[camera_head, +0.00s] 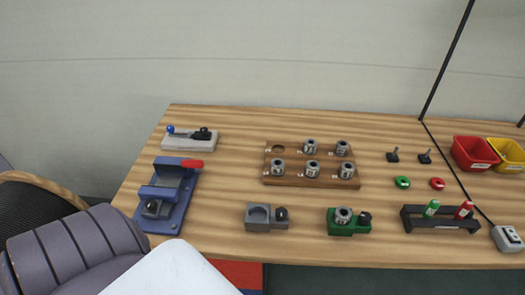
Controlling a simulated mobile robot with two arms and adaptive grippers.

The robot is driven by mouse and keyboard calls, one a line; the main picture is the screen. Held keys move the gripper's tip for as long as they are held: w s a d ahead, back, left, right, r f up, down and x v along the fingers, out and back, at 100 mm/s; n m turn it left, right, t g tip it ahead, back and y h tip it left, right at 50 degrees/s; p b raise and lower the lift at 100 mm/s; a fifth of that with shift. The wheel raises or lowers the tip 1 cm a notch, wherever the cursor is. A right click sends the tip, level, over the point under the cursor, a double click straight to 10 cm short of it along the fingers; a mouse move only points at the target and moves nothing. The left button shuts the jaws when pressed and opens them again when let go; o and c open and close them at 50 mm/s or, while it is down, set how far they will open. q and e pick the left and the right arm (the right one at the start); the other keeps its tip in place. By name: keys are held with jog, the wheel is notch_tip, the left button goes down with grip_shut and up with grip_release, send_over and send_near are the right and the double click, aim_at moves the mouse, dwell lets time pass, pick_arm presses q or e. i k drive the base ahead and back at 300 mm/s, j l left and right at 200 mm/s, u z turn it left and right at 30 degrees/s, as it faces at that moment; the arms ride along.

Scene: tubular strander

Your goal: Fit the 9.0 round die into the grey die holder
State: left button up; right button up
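The grey die holder (252,226) sits on the table, left of centre near the front edge. Its round seat looks empty, and a dark knob stands at its right end. A wooden die rack (267,181) behind it holds several round metal dies, such as one at its front left (278,166). The rack's back-left hole (279,149) is empty. The size labels are too small to read, so I cannot tell which die is the 9.0. A green holder (341,229) to the right has a round die (343,215) in it. Neither gripper is in view.
A blue vise-like fixture (168,216) with a red handle and a grey clamp block (190,141) stand at left. At right are a black stand (440,224) with green and red items, red (476,153) and yellow bins (510,154). Bare tabletop surrounds the grey holder.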

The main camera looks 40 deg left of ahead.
aim_at(258, 218)
jog(key=i+j+u, duration=0.1)
jog(key=u, duration=0.3)
jog(key=i+j+u, duration=0.1)
jog(key=u, duration=0.3)
jog(key=i+u, duration=0.15)
jog(key=u, duration=0.75)
jog(key=k+l+u, duration=0.35)
jog(key=u, duration=0.15)
jog(key=k+l+u, duration=0.45)
